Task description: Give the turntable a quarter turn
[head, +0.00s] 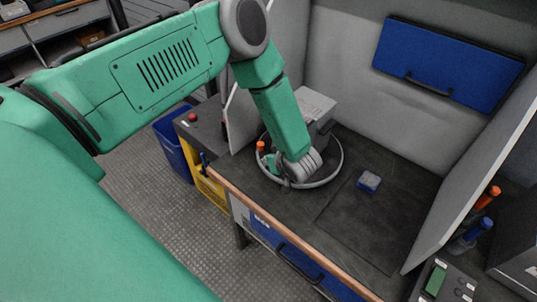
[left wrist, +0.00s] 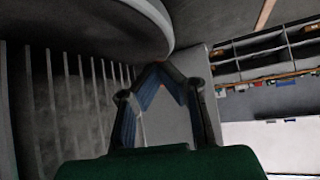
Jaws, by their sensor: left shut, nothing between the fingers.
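The turntable (head: 339,163) is a round dark disc with a light grey rim on the left part of the bench in the head view. My left arm comes down over it and hides much of its middle. An orange-topped item (head: 261,146) stands near its left edge. A curved grey edge (left wrist: 150,15), possibly the turntable's rim, crosses the top of the left wrist view. My left gripper (left wrist: 160,68) is shut and empty there, with its fingertips together below that edge; whether it touches is unclear. In the head view its fingers are hidden. My right gripper is not in view.
A small blue box (head: 369,181) stands on the bench right of the turntable. Grey panels (head: 474,170) enclose the bench, with a blue panel (head: 447,62) at the back. Orange- and blue-handled tools (head: 480,228) stand at the right. The bench's front middle is clear.

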